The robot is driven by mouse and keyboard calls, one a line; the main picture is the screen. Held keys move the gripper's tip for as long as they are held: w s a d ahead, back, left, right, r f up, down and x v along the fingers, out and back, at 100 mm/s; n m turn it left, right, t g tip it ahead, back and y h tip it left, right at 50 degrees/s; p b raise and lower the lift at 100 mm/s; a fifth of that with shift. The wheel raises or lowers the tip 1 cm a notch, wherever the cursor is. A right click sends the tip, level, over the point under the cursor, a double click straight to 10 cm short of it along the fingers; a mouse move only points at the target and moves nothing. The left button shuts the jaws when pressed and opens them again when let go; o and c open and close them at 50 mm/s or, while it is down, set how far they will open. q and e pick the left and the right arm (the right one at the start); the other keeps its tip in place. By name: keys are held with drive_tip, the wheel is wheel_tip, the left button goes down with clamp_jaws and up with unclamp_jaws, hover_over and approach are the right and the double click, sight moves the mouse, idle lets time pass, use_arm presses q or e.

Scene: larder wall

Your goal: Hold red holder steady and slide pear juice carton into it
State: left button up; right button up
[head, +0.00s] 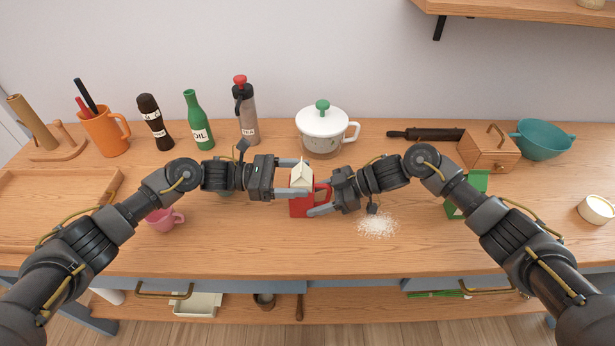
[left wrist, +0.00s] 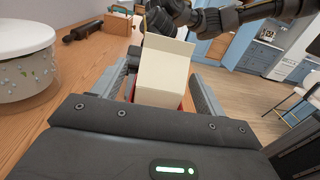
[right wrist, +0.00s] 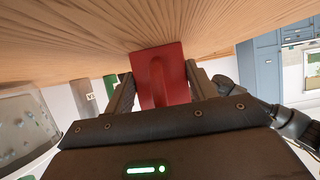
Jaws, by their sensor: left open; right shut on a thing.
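The red holder (head: 299,208) stands on the counter in the middle of the head view. My right gripper (head: 318,201) is shut on it from the right; the right wrist view shows the holder (right wrist: 165,80) between the fingers. The cream pear juice carton (head: 302,178) with a gabled top is upright, its lower part hidden inside the holder and its top above the rim. My left gripper (head: 308,182) is open, its fingers on either side of the carton. The left wrist view shows the carton (left wrist: 162,68) between the spread fingers, with a little red below it.
White powder (head: 377,225) is spilled right of the holder. A green box (head: 478,184) stands partly behind my right arm. A pink cup (head: 160,220) is under my left arm. A lidded white pot (head: 323,130) and bottles line the back. The front middle counter is clear.

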use_arm(q)
drive_tip(key=a, duration=0.9)
drive_tip(key=shift+w, duration=0.2)
use_arm(e)
drive_tip(key=o, duration=0.9)
drive_tip(key=shift+c, duration=0.2)
